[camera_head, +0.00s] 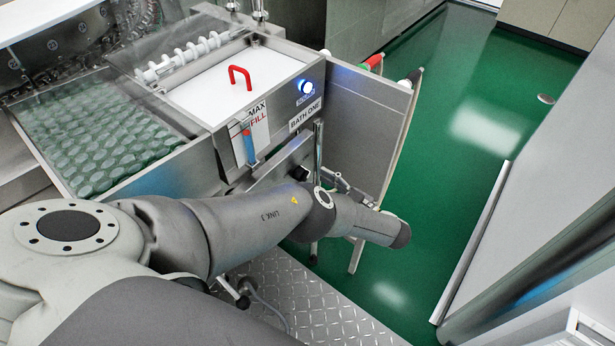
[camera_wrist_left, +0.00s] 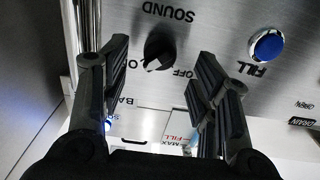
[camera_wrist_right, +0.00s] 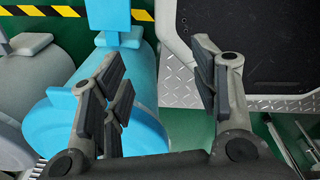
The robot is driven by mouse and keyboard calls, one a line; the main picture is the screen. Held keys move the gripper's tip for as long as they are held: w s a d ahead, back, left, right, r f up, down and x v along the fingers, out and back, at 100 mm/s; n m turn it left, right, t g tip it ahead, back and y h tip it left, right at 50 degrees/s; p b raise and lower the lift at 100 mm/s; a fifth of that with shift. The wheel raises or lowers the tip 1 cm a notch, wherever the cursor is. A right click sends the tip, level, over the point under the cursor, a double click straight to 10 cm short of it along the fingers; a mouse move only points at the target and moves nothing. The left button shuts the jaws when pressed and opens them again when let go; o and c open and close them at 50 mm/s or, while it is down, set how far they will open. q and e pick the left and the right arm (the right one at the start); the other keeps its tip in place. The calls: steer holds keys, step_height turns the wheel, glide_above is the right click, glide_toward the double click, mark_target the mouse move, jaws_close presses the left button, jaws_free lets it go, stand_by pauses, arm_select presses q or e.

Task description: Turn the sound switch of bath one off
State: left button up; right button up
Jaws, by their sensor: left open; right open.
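The sound switch is a black rotary knob (camera_wrist_left: 159,48) on a steel panel, under the upside-down word SOUND in the left wrist view. The word OFF is at its lower right; the opposite label is partly covered by a finger. I cannot tell clearly which label the knob points to. My left gripper (camera_wrist_left: 165,75) is open, its fingers on either side of the knob in the picture, with no clear contact. In the head view, a small black knob (camera_head: 302,173) shows below the BATH ONE label (camera_head: 305,115), beside my left gripper. My right gripper (camera_wrist_right: 158,82) is open and empty.
A blue FILL button (camera_wrist_left: 267,46) is right of the knob.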

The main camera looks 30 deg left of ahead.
mark_target(302, 175)
arm_select(q)
steer(key=shift+w+a, duration=0.15)
steer(key=shift+a, duration=1.85)
steer(key=c, duration=1)
steer(key=shift+c, duration=0.2)
steer(key=shift+n, duration=0.3)
steer(key=n+b, duration=0.1)
steer(key=n, duration=1.6)
